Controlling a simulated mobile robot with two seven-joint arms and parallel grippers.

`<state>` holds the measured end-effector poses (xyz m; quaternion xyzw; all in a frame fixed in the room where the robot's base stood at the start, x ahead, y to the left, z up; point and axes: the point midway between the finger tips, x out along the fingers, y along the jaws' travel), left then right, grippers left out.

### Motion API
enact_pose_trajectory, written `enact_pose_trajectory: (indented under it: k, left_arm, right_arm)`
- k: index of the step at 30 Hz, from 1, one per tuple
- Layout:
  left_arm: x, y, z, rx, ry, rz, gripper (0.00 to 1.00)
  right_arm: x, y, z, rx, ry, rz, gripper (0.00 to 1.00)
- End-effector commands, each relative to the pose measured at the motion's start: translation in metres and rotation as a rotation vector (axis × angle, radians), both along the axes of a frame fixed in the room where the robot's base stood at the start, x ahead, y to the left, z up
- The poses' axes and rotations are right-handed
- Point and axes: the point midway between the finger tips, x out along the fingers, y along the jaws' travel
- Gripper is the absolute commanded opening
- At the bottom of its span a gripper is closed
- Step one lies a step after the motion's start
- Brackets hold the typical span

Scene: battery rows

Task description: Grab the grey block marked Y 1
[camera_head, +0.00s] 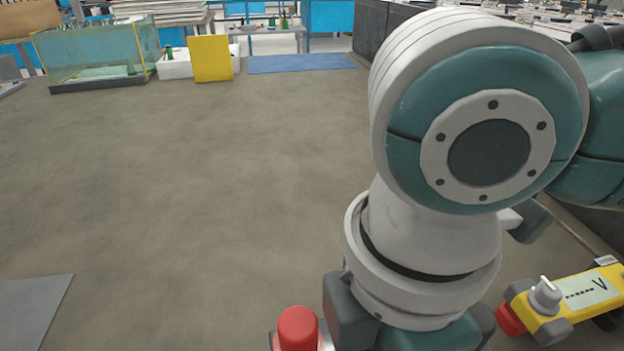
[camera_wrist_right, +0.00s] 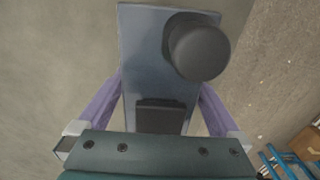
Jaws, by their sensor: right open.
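My right gripper (camera_wrist_right: 160,88) is open in the right wrist view, with one purple finger on each side of a grey-blue plate (camera_wrist_right: 140,45). A small dark grey block (camera_wrist_right: 160,117) is on the lower part of this plate, between the fingers and apart from them. No Y 1 mark can be read on it. In the head view my right arm fills the right side, and its gripper cannot be made out. My left gripper is in neither view.
A dark round cylinder (camera_wrist_right: 200,50) stands at the plate's upper right. In the head view, a red cylinder (camera_head: 298,330) is at the bottom edge and a yellow meter (camera_head: 580,291) at lower right. A glass tank (camera_head: 95,50) and yellow panel (camera_head: 211,58) stand far back. The middle surface is clear.

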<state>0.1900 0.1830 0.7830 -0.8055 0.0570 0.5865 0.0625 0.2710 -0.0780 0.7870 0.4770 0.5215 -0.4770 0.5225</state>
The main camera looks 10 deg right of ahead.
Motion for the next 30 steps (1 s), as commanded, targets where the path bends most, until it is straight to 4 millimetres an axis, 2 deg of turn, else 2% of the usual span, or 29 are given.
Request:
enact_pose_trajectory:
  k: [7,30]
  left_arm:
    - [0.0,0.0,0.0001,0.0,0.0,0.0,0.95]
    - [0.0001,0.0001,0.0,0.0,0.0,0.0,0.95]
  right_arm:
    - [-0.0002,0.0002,-0.0007,0.0,0.0,0.001,0.98]
    - [-0.0001,0.0002,-0.0004,0.001,0.0,0.001,0.11]
